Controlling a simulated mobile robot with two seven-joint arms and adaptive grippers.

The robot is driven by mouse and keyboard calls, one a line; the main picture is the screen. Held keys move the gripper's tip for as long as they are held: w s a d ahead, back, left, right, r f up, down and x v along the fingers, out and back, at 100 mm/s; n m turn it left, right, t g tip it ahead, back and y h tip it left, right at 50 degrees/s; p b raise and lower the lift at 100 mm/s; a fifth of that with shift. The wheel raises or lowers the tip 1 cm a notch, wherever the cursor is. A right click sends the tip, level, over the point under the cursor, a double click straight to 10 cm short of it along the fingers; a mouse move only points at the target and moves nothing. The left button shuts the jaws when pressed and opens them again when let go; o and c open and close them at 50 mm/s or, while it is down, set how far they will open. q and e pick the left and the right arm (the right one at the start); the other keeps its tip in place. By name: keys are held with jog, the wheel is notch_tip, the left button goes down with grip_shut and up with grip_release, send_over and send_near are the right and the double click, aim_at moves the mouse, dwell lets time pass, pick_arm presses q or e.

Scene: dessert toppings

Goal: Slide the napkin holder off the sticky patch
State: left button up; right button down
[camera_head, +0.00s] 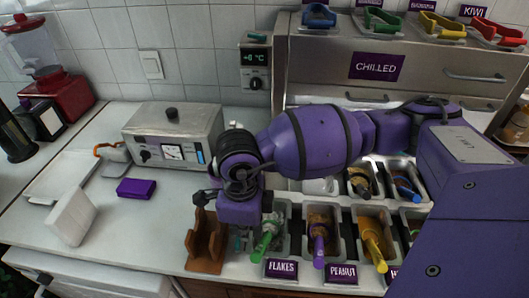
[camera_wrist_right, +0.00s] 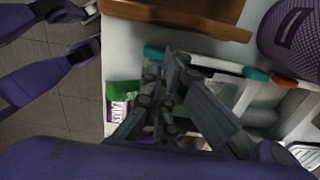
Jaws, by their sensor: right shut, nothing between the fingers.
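A brown wooden holder with two upright sides (camera_head: 205,243), which looks like the napkin holder, stands at the counter's front edge, left of the topping bins. In the right wrist view, its brown wood (camera_wrist_right: 185,13) crosses the top. No sticky patch can be made out; the surface under the holder is hidden. My right gripper (camera_head: 243,232) points down just right of the holder, over the leftmost bin. It is shut and empty. The right wrist view shows its fingers (camera_wrist_right: 165,85) apart from the wood.
A green-handled scoop (camera_head: 266,240) lies close to my right gripper, with a yellow scoop (camera_head: 374,252) farther right. The FLAKES label (camera_head: 281,268) stands in front. A purple box (camera_head: 136,188) and a white block (camera_head: 72,216) are left; bare counter lies between them and the holder.

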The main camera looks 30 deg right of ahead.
jog(key=shift+w+a+r, duration=0.15)
jog(key=shift+w+a, duration=0.35)
jog(key=shift+a, duration=0.2)
pick_arm(q)
jog(key=shift+s+f, duration=0.1)
jog(key=shift+s, duration=0.2)
pick_arm(e)
jog(key=shift+w+a, duration=0.1)
jog(key=w+a, duration=0.3)
jog(key=a, duration=0.1)
jog(key=w+a+b, duration=0.1)
jog(key=w+a, duration=0.2)
jog(key=a, duration=0.1)
jog(key=w+a+b, duration=0.1)
jog(key=w+a, duration=0.2)
jog(key=a, duration=0.2)
jog(key=shift+w+a, duration=0.25)
jog(key=shift+a, duration=0.05)
pick_arm(q)
notch_tip(320, 180, down, 3)
jog(key=shift+s+r, duration=0.1)
jog(key=shift+r, duration=0.1)
jog(key=shift+s, duration=0.3)
pick_arm(e)
jog(key=shift+d, duration=0.15)
